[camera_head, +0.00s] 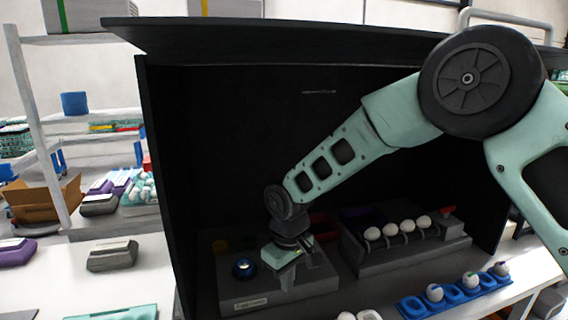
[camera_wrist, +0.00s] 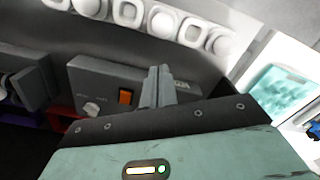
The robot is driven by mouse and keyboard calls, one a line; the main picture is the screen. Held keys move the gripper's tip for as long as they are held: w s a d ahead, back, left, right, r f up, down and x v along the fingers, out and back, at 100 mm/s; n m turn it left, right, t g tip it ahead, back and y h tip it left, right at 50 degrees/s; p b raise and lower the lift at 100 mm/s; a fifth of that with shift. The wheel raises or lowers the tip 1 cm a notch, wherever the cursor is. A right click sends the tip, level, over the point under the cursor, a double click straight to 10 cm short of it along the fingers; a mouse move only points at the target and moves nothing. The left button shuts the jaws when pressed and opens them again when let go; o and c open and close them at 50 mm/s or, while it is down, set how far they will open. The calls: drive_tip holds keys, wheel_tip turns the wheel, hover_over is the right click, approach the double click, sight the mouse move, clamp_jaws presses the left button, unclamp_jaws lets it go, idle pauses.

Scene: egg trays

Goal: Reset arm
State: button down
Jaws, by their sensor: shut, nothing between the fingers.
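My arm reaches from the right into a black open-fronted booth (camera_head: 175,190) in the head view. A row of white eggs (camera_head: 398,230) rests on a grey stand (camera_head: 365,262) to the right of the gripper. A blue egg tray (camera_head: 412,308) in front of the booth holds a few marked eggs (camera_head: 470,280).
The wrist view shows a grey box (camera_wrist: 88,72) with an orange switch (camera_wrist: 125,97) near the fingers. A pale egg tray (camera_wrist: 127,12) lies beyond. The booth's walls and roof (camera_head: 300,42) surround the forearm. Left stand a shelf (camera_head: 35,130), a cardboard box (camera_head: 40,200) and grey cartons (camera_head: 112,256).

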drive_tip(key=s+d+r+b, duration=0.1)
drive_tip(key=s+d+r, duration=0.25)
drive_tip(key=s, duration=0.45)
drive_tip(key=s+d+r+b, duration=0.1)
drive_tip(key=s+d+r, duration=0.1)
drive_tip(key=s+r, duration=0.4)
drive_tip(key=s+d, duration=0.4)
drive_tip(key=s, duration=0.3)
drive_tip(key=s+d+m, duration=0.1)
drive_tip(key=s+d, duration=0.3)
drive_tip(key=s, duration=0.3)
drive_tip(key=shift+f, duration=0.25)
